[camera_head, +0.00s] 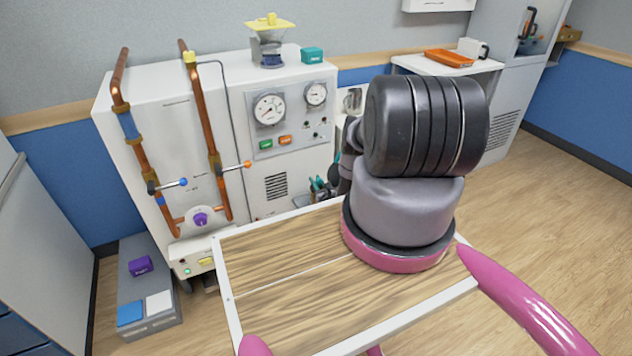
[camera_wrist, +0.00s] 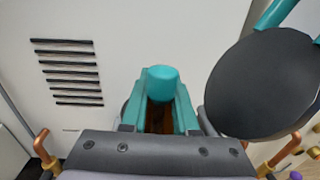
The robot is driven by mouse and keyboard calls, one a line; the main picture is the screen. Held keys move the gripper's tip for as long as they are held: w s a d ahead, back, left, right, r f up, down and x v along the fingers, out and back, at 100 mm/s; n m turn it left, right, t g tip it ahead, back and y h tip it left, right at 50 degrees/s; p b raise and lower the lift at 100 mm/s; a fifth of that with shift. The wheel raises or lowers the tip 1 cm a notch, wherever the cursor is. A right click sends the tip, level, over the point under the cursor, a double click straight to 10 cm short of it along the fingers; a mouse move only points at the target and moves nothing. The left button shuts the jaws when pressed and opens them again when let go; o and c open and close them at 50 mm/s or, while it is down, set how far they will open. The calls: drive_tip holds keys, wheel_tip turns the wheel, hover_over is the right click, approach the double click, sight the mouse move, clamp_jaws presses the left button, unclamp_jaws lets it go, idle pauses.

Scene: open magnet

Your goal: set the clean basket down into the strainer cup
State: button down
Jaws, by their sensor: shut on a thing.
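My gripper (camera_wrist: 161,115) shows in the wrist view with two teal fingers close together. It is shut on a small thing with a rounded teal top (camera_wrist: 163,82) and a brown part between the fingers. This looks like the clean basket, but most of it is hidden. In the head view my arm hides most of my gripper. Only bits of teal show left of the arm, in front of the white cabinet (camera_head: 165,130). I cannot make out the strainer cup for certain. A pipe fitting with a purple knob (camera_head: 200,219) joins the copper pipes low on the cabinet.
A large dark disc (camera_wrist: 262,85) is close on the right in the wrist view. Copper pipes with blue and orange handles run down the cabinet front. A grey box (camera_head: 150,312) with a purple block (camera_head: 140,265) stands on the floor at left. Floor at right is clear.

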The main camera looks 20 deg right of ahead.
idle(0.3)
drive_tip(key=c, duration=0.6)
unclamp_jaws()
